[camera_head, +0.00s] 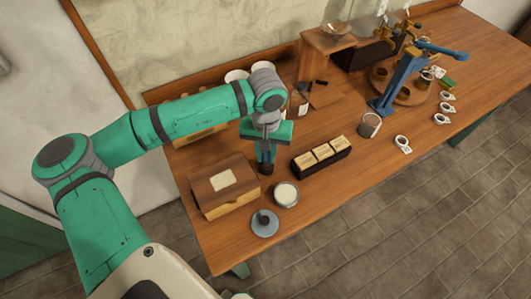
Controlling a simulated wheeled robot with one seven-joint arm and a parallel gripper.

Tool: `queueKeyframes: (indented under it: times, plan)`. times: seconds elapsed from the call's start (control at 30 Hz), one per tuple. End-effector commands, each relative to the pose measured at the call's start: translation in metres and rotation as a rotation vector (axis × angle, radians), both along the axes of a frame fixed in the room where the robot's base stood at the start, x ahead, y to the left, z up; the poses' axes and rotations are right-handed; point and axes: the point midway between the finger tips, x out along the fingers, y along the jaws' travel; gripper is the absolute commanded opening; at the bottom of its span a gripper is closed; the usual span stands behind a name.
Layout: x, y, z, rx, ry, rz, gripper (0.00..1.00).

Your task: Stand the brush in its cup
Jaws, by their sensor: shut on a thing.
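My gripper (266,156) points down over the table, between the wooden box and the dark tray. It is shut on what seems to be the brush. A small dark round piece (266,168) shows just under the fingertips; I cannot tell whether it is the brush's end or the rim of its cup. The rest of the brush is hidden by the fingers. I cannot tell from this view whether the dark piece touches the table.
The wooden box (224,188) is close on the left, the dark tray of cards (321,157) on the right. A pale-filled jar (286,194) and a grey disc with a knob (264,223) stand in front. A blue lever press (402,82) stands farther right.

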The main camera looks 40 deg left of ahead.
Motion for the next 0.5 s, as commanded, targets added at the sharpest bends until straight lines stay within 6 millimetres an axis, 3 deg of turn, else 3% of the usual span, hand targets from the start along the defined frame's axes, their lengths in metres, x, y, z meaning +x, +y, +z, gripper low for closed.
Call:
queueKeyframes:
  times: [0.33, 0.37, 0.4, 0.43, 0.5]
  plan:
    - [-0.0005, 0.0007, 0.0001, 0.0, 0.0, 0.002, 0.0]
    - [-0.0005, 0.0007, 0.0001, 0.0, 0.0, 0.002, 0.27]
    - [-0.0005, 0.0007, 0.0001, 0.0, 0.0, 0.002, 0.37]
    - [-0.0005, 0.0007, 0.0001, 0.0, 0.0, 0.002, 0.42]
    - [-0.0005, 0.0007, 0.0001, 0.0, 0.0, 0.002, 0.42]
